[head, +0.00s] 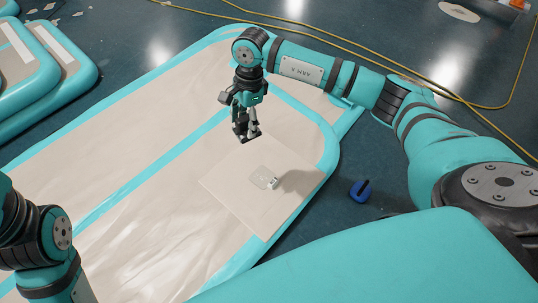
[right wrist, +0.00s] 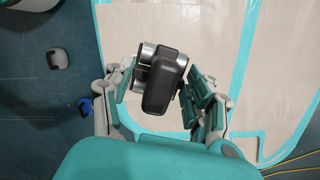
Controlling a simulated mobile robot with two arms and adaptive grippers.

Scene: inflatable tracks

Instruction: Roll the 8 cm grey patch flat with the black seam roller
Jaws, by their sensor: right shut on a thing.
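My right gripper (head: 247,132) hangs above the light square sheet on the inflatable track, up and left of the grey patch. In the right wrist view its fingers (right wrist: 158,90) are shut on the black seam roller (right wrist: 166,88), a black body with silver cylinders at its upper left. The roller looks clear of the sheet. The grey patch (head: 261,176) is a small pale square on the sheet, and a small whitish piece (head: 273,184) is at its right edge. I cannot make out the patch in the right wrist view. My left gripper is out of view.
The square sheet (head: 230,190) lies on the beige, teal-edged track (head: 115,150). A blue item (head: 360,190) is on the dark floor to its right. The right wrist view also shows a grey item (right wrist: 57,59) on the floor. Yellow hoses (head: 440,91) cross the floor behind.

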